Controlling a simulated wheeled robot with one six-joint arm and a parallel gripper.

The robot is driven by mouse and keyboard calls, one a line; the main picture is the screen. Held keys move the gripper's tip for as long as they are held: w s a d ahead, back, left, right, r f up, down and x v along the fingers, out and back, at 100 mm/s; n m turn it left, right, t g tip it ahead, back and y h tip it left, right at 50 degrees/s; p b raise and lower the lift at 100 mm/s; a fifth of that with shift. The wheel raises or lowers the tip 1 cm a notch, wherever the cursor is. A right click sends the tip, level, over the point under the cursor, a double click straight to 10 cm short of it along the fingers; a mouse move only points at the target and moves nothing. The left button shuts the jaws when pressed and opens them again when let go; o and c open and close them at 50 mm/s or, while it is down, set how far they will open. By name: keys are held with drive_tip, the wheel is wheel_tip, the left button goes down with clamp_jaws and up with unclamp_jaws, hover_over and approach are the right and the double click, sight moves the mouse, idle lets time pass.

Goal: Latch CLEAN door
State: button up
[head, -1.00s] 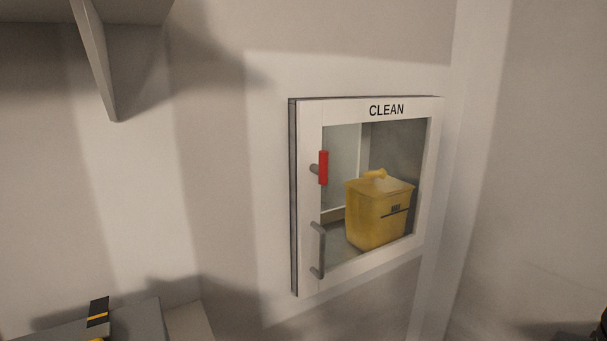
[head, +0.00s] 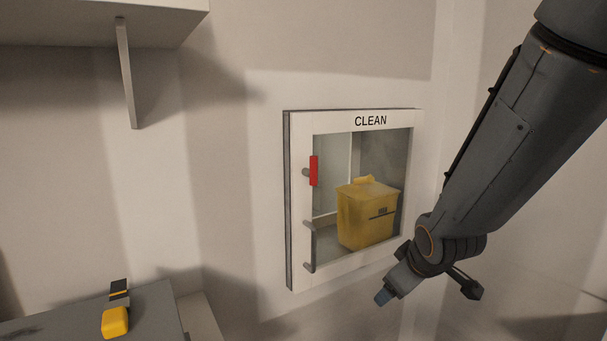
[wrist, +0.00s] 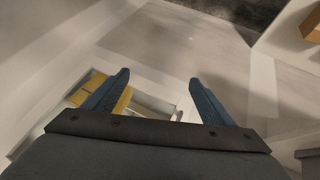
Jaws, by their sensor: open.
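The CLEAN door (head: 349,121) is a white-framed glass door in the wall, labelled CLEAN, in the middle of the head view. It looks closed or nearly so; I cannot tell which. A red latch handle (head: 314,170) stands upright on its left side, with a grey pull handle (head: 312,246) below it. A yellow bin (head: 367,219) shows behind the glass. My gripper (head: 383,297) is at the door's lower right, apart from the handles. In the wrist view my gripper (wrist: 158,84) has its two blue fingers spread wide, with nothing between them.
A grey shelf with a bracket (head: 126,75) hangs at the upper left. A grey surface (head: 150,312) at the lower left bears a yellow-and-black object (head: 116,321). The wall left of the door is clear.

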drive_tip(key=w+a+r+n+t+y, duration=0.3)
drive_tip(key=w+a+r+n+t, duration=0.15)
drive_tip(key=w+r+n, duration=0.35)
drive_tip(key=n+t+y, duration=0.3)
drive_tip(key=n+y, duration=0.4)
drive_tip(key=n, duration=0.2)
approach(316, 172)
drive_tip(key=x, duration=0.4)
drive_tip(key=shift+p+x, duration=1)
drive_tip(key=shift+x, duration=2.6)
drive_tip(key=c, duration=1.1)
drive_tip(key=shift+o, duration=0.2)
